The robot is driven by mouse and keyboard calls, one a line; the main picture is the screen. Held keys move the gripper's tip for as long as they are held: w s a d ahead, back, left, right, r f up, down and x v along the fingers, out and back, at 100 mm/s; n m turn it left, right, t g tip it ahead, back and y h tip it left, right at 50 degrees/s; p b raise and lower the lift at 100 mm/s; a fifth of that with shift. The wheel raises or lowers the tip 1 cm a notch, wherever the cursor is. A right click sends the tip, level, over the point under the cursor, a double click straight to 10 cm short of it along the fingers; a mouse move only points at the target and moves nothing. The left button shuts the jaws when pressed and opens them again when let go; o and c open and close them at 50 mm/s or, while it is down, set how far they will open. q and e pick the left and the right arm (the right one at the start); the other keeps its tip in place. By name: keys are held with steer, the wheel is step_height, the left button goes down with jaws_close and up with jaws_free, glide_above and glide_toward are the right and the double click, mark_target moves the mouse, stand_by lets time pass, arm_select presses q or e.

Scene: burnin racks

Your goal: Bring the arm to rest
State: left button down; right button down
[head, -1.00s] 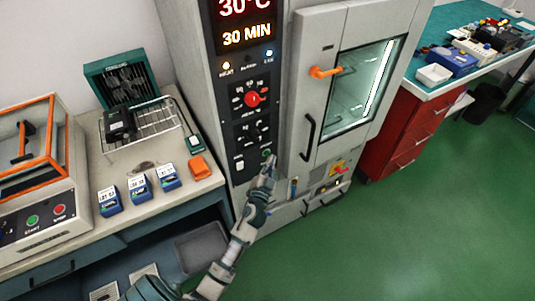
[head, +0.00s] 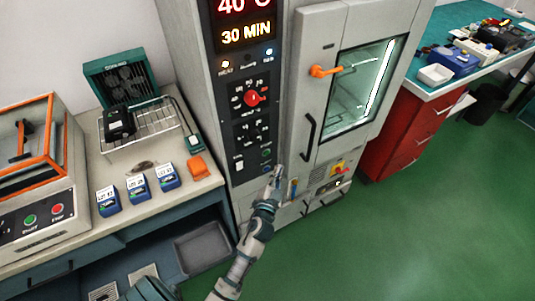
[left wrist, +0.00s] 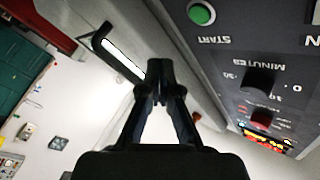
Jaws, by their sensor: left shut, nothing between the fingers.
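My left gripper (head: 277,172) is in front of the lower part of the oven's control panel, just below and right of the green button (head: 266,153). In the left wrist view its fingers (left wrist: 158,88) are together and empty, apart from the panel. The green START button (left wrist: 201,13) shows there at the top. The oven (head: 300,150) has a display (head: 246,20) reading 40 °C and 30 MIN, a red knob (head: 253,97) and a closed glass door (head: 362,85). My right gripper is not in view.
A black door handle (head: 308,137) and an orange latch (head: 325,71) stick out right of the gripper. The left bench holds several blue boxes (head: 137,187), an orange item (head: 198,168) and a wire rack (head: 150,125). A red drawer cabinet (head: 400,135) stands right. Green floor (head: 380,240) is clear.

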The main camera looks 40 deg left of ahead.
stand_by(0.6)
